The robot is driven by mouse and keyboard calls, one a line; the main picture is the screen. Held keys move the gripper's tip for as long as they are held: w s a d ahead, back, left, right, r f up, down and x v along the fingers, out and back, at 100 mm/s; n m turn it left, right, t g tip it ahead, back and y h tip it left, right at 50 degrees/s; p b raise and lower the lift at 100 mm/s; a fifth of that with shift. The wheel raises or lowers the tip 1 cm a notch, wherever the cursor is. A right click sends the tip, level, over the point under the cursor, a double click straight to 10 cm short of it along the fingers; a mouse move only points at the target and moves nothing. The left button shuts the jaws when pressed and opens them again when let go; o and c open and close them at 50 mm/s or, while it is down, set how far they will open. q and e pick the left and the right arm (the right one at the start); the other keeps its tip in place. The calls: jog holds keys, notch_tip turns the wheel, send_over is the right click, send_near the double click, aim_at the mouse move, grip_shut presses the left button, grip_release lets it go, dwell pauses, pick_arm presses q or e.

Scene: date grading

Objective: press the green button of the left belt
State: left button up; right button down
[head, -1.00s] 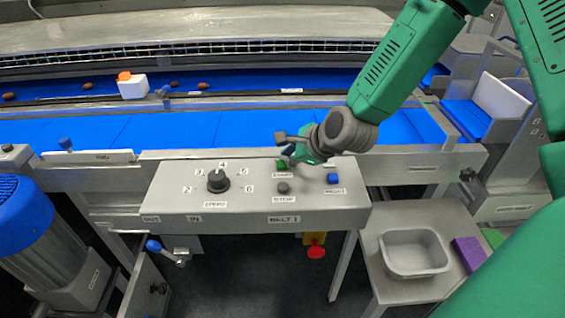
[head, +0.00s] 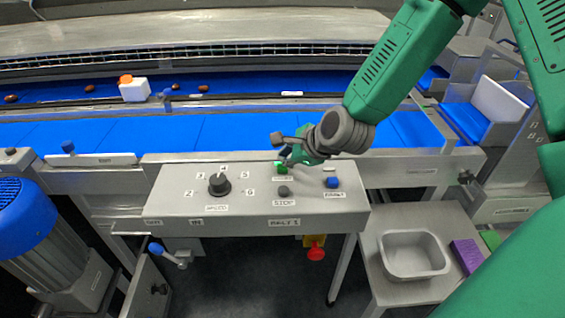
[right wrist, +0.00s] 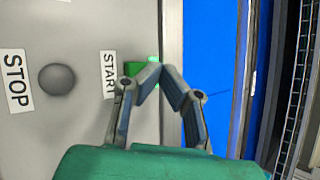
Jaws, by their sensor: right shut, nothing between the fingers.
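The green START button (head: 282,170) is on the sloped grey control panel (head: 240,210) marked BELT 1, above the dark STOP button (head: 283,191). My right gripper (head: 282,151) is shut and empty, with its fingertips at the far edge of the green button. In the right wrist view the gripper tips (right wrist: 163,72) partly cover the green button (right wrist: 147,70), part of which looks bright. I cannot tell whether they touch it. My left gripper is not in view.
A black dial (head: 219,184) and a blue button (head: 332,183) flank the START and STOP buttons. Blue belts (head: 160,130) run behind the panel. A red emergency knob (head: 316,254) hangs below it. A grey tub (head: 412,257) stands at lower right.

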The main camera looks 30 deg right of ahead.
aim_at(284, 166)
jog(key=shift+a+r, duration=0.1)
jog(key=shift+a, duration=0.05)
jog(key=shift+r, duration=0.2)
notch_tip(284, 166, up, 5)
jog(key=p, duration=0.4)
jog(key=shift+f, duration=0.2)
jog(key=shift+f, duration=0.1)
dwell(0.5)
